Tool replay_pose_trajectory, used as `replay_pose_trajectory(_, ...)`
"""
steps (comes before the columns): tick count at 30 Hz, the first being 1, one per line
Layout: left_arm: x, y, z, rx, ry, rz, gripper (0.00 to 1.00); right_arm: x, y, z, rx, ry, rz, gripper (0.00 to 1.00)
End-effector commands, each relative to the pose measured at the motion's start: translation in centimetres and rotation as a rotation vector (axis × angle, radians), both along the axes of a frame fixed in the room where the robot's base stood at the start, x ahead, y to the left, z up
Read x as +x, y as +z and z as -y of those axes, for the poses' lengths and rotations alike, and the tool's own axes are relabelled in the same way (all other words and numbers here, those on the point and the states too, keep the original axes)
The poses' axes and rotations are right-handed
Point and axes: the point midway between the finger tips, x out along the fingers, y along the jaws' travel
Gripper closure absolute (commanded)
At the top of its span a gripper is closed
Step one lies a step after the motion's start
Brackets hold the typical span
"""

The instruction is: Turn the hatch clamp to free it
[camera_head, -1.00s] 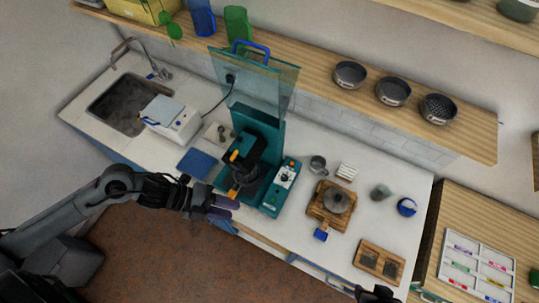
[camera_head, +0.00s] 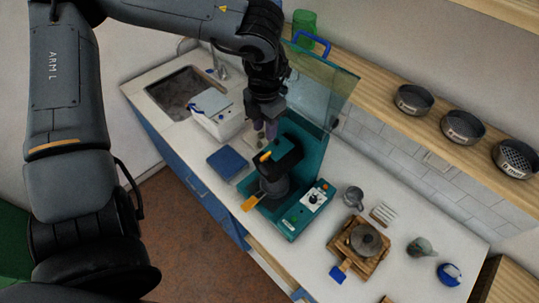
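A teal machine (camera_head: 312,158) with a black head (camera_head: 286,158) stands on the white counter. An orange tab (camera_head: 265,156) is on the black head, and an orange lever (camera_head: 251,203) sticks out low at the front left. I cannot tell which part is the hatch clamp. A clear teal hatch panel (camera_head: 328,88) with a blue handle (camera_head: 312,41) stands raised behind. My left gripper (camera_head: 265,129) points down just behind and above the black head, with no object visible in it. Its finger gap is too small to judge. My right gripper is out of view.
A control box (camera_head: 308,208) adjoins the machine on the right. A blue pad (camera_head: 228,162) and a white device (camera_head: 217,116) lie left. A metal cup (camera_head: 353,197) and a pan on a wooden stand (camera_head: 350,262) are right. Shelf pans (camera_head: 413,99) are behind.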

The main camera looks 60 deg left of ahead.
Motion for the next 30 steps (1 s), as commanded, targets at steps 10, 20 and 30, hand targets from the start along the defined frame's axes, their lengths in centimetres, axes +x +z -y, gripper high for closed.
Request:
replay_pose_trajectory(10,-0.1,-4.1,0.0,-0.004,0.000,-0.001,0.63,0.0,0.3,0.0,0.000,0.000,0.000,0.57)
replay_pose_trajectory(20,0.0,-9.0,0.0,-0.004,0.001,0.002,0.63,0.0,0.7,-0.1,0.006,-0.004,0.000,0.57)
replay_pose_trajectory(30,0.1,-10.8,0.1,-0.004,0.000,0.006,0.63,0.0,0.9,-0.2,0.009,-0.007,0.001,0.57)
